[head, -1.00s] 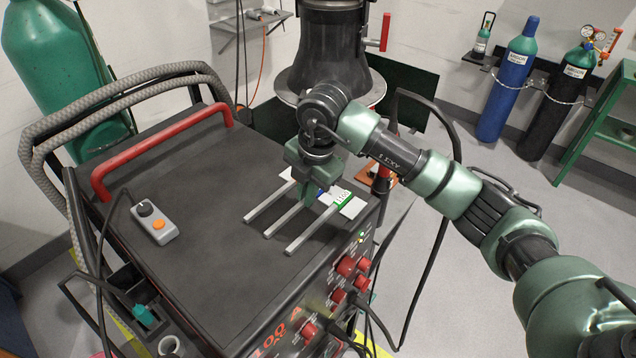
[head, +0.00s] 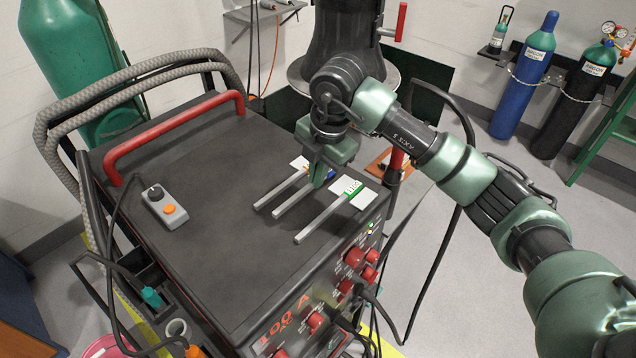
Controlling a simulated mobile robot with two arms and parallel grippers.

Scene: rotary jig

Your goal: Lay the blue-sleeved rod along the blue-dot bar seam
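Three grey rods lie side by side on the dark top of a welding machine (head: 215,230). The middle rod (head: 291,204) shows a bit of blue near its far end, beside my gripper; this seems to be the blue-sleeved rod. The left rod (head: 272,195) has an orange mark at its far end, and the right rod (head: 318,224) has a green one. My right gripper (head: 317,184) points down at the far part of the middle rod. Its fingers hide part of that rod, and their gap is unclear. I see no blue-dot bar seam. My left gripper is out of view.
White cards lie under the far rod ends, one by the green mark (head: 364,199). A grey control box (head: 164,207) with an orange button sits left on the machine top. A red handle (head: 172,135) rises behind it. The top between box and rods is clear.

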